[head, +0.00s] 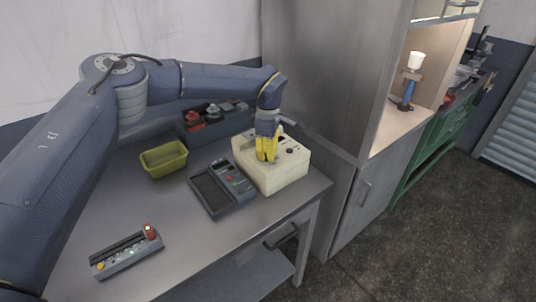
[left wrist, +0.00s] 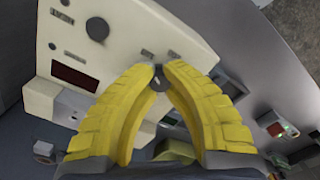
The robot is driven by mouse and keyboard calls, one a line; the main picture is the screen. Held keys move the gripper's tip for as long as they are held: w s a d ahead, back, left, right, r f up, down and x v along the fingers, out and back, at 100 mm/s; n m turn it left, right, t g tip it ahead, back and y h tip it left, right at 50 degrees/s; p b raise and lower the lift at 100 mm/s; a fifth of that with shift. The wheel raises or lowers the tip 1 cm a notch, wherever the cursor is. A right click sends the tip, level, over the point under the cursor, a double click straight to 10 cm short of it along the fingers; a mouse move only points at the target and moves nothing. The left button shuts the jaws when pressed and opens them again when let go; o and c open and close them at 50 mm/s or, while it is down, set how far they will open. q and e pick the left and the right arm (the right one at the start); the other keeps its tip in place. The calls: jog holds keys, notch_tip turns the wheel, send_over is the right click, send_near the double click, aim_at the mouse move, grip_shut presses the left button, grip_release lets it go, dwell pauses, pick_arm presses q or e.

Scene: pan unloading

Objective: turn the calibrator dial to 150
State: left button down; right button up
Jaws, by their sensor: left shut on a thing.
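The cream calibrator box (head: 287,178) stands at the right end of the grey workbench, with dark controls on its top. In the left wrist view its cream panel (left wrist: 125,55) shows a large dark knob (left wrist: 97,28), a dark red display and small labels. My left gripper (head: 268,159) points down onto the top of the box. Its yellow fingers also show in the left wrist view (left wrist: 160,70), with their tips shut on a small grey dial (left wrist: 159,83). The fingers partly hide the dial, and I cannot read its setting. My right gripper is out of view.
A yellow-green bin (head: 163,160), a dark tray of parts (head: 190,138) and a strip with buttons (head: 127,252) are also on the bench (head: 165,205). A tall cabinet (head: 320,70) stands close behind the box.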

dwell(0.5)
pick_arm(q)
jog(key=c, duration=1.2)
grip_release()
jog(key=shift+o, duration=0.2)
notch_tip(320, 180, up, 12)
